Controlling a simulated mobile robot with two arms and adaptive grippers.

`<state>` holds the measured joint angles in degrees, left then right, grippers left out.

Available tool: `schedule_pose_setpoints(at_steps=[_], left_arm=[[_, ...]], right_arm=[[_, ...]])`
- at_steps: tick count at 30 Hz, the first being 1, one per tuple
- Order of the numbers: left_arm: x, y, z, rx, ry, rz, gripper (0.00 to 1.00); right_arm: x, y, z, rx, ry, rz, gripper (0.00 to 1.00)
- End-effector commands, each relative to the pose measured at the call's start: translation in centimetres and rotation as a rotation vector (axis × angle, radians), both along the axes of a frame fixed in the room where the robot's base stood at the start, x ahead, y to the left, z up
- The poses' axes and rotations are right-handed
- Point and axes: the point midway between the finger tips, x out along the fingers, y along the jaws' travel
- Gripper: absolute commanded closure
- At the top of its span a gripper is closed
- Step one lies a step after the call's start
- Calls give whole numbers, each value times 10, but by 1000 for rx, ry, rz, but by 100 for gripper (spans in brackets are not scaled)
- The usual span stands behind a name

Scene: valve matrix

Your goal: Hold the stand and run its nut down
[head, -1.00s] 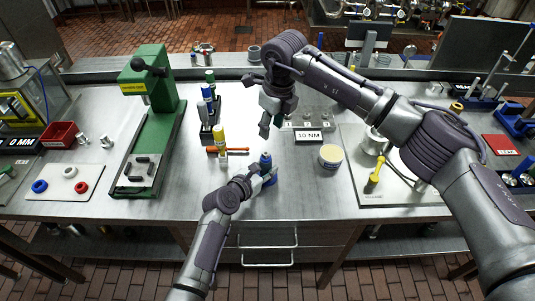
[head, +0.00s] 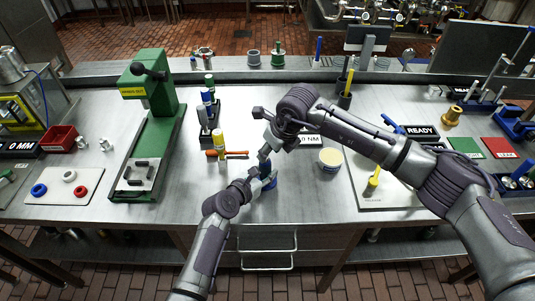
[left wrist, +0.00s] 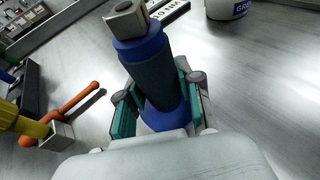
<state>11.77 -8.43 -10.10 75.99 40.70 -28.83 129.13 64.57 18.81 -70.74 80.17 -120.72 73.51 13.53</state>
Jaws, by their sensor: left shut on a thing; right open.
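A cream-topped tub (head: 330,160) stands to the right. The torque sign (head: 312,140) is partly covered by my right arm. A green press (head: 150,125) stands farther left.

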Motion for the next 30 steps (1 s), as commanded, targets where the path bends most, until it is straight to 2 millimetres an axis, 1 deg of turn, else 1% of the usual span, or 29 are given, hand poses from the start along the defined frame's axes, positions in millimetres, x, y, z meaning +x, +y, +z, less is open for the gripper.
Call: schedule_pose_setpoints(at_steps=[1, 6, 9, 16, 17, 24, 30], left_arm=[[0, 0, 0, 0, 0, 0, 100], [0, 0, 0, 0, 0, 0, 100], [0, 0, 0, -1, 1, 0, 100], [0, 0, 0, -1, 1, 0, 100], [0, 0, 0, -1, 1, 0, 100], [0, 0, 0, 0, 0, 0, 100], [0, 0, 0, -1, 1, 0, 100]], right_arm=[[1, 2, -8, 0, 4, -1, 56], [6, 7, -21, 0, 1, 1, 56], [7, 7, -24, -2, 1, 1, 56], [7, 7, -25, -1, 0, 1, 56], [7, 7, -25, -1, 0, 1, 60], [7, 7, -24, -1, 1, 0, 100], [7, 7, -24, -1, 0, -1, 100]])
